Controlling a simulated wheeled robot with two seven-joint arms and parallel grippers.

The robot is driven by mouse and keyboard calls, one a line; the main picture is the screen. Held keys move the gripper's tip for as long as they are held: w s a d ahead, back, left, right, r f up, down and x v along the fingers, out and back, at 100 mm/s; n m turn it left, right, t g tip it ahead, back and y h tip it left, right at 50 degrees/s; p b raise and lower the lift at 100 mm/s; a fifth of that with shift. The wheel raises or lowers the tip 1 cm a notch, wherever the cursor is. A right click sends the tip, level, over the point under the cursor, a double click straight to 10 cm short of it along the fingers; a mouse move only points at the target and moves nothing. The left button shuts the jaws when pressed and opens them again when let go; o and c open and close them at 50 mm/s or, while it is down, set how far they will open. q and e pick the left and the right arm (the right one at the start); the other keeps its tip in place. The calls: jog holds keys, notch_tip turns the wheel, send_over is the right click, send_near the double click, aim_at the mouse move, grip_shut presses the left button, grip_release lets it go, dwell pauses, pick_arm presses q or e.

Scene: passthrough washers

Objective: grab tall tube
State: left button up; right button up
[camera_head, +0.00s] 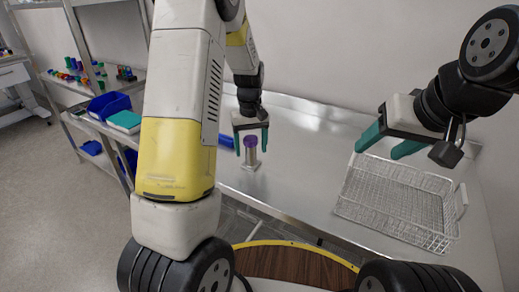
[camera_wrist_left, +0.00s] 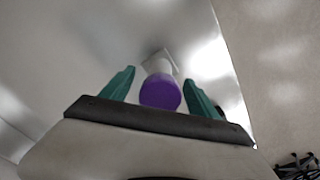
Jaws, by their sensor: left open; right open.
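The tall tube (camera_head: 250,152) has a purple cap and stands upright on the metal table, on a small pale base. My left gripper (camera_head: 252,146) is open, pointing down, with its green fingers on either side of the tube's upper part. In the left wrist view the tube's purple cap (camera_wrist_left: 160,92) lies between the two open fingers (camera_wrist_left: 160,90), with a gap visible on each side. My right gripper (camera_head: 381,146) is open and empty, above the far left part of the wire basket.
A wire basket (camera_head: 398,207) lies on the right of the metal table (camera_head: 300,150). A blue object (camera_head: 226,141) lies left of the tube, partly hidden by my arm. Shelves at the left hold blue bins (camera_head: 110,104) and several colourful small items.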

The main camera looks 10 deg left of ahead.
pick_arm(q)
grip_shut()
jog(key=shift+r, duration=0.1)
dwell(0.4)
